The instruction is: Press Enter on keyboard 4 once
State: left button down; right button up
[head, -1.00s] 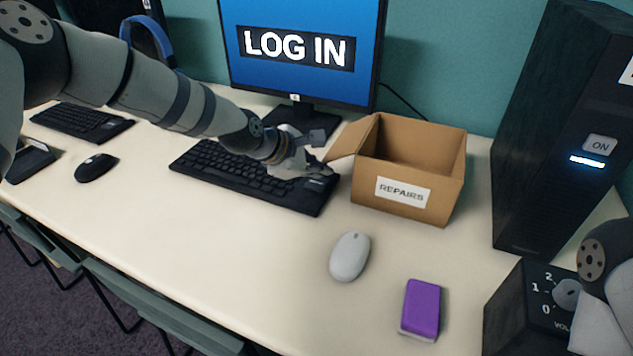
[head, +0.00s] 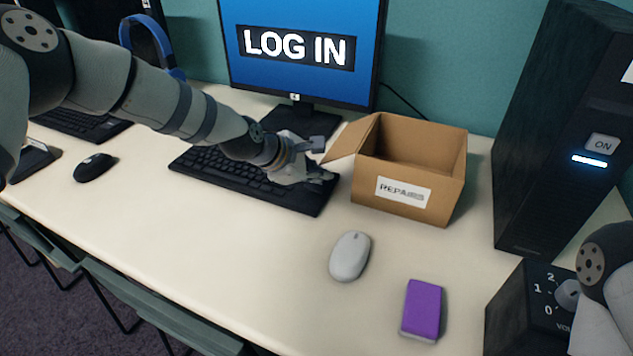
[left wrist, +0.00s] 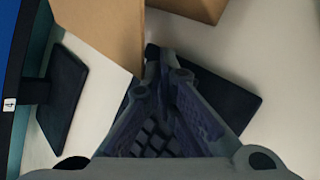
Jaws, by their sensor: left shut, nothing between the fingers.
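A black keyboard (head: 225,178) lies on the desk in front of the monitor that reads LOG IN; I cannot read a number on it. My left gripper (head: 326,177) is shut and empty, reaching over the right end of this keyboard. Its fingertips are low over the right-hand keys; I cannot tell whether they touch. In the left wrist view the closed fingers (left wrist: 160,62) cover part of the keyboard (left wrist: 225,100), and some keys show between them. The Enter key cannot be made out. My right gripper is out of view; only part of my right arm shows.
An open cardboard box (head: 405,190) labelled REPAIRS stands just right of the keyboard, its flap close to my left gripper. The monitor (head: 300,70) stands behind. A grey mouse (head: 350,256), purple block (head: 421,310) and black tower (head: 555,130) are to the right.

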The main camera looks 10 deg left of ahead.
aim_at(318, 185)
pick_arm(q)
jog(key=shift+f, duration=0.15)
dwell(0.3)
jog(key=shift+r+p, duration=0.3)
jog(key=shift+r, duration=0.5)
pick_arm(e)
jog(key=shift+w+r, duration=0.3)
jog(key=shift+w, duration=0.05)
pick_arm(q)
jog(key=shift+r, duration=0.15)
jog(key=shift+r+p, duration=0.8)
jog(key=shift+r, duration=1.7)
jog(key=shift+f, duration=0.1)
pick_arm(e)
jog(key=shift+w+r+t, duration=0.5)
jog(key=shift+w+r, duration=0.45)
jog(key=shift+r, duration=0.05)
